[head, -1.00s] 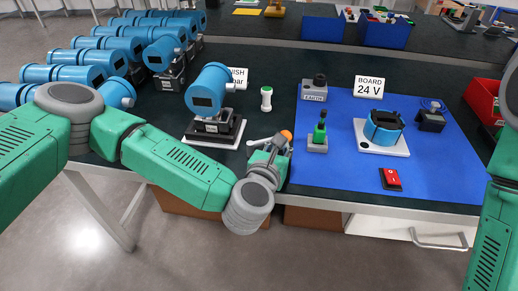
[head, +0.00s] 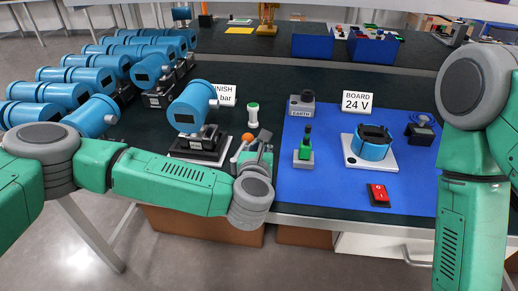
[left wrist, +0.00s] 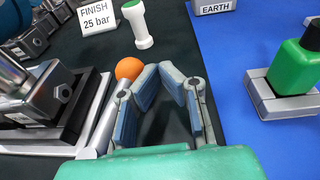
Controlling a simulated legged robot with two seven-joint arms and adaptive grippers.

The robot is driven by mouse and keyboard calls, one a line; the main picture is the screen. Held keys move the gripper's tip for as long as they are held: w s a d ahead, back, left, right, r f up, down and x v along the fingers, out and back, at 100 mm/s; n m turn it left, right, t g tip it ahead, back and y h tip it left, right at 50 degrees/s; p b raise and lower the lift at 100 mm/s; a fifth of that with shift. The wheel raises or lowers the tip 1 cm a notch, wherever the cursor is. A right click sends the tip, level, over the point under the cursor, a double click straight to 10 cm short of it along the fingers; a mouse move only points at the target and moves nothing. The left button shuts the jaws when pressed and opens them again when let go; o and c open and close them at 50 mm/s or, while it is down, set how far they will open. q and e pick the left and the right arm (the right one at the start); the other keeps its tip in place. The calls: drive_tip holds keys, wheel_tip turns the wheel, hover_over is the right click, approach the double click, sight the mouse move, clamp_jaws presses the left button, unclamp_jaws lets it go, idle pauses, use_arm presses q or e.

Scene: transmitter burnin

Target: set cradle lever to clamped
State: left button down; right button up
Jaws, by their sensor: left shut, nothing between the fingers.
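The cradle (head: 197,156) is a black block on a white base, with a blue transmitter (head: 192,107) on it. Its lever is a silver rod (left wrist: 97,122) with an orange ball knob (head: 247,136). The rod runs along the cradle's right side, with the knob (left wrist: 129,68) at the far end. My left gripper (head: 264,148) is shut and empty, just right of the knob. In the left wrist view its fingers (left wrist: 166,72) are beside the knob; I cannot tell whether they touch. My right arm shows at the right, but its gripper is out of view.
A green-topped white cylinder (head: 253,115) stands behind the lever. On the blue mat (head: 310,197) are a green bottle-like item (head: 305,150), a blue ring-shaped part (head: 370,143) and a red switch (head: 379,195). Several blue transmitters stand at left.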

use_arm(q)
drive_tip(key=shift+w, duration=0.15)
drive_tip(key=shift+w+a, duration=0.1)
drive_tip(key=shift+a, duration=0.6)
use_arm(e)
drive_tip(key=shift+f, duration=0.1)
use_arm(q)
drive_tip(key=shift+d, duration=0.2)
use_arm(e)
drive_tip(key=shift+s+d, duration=0.1)
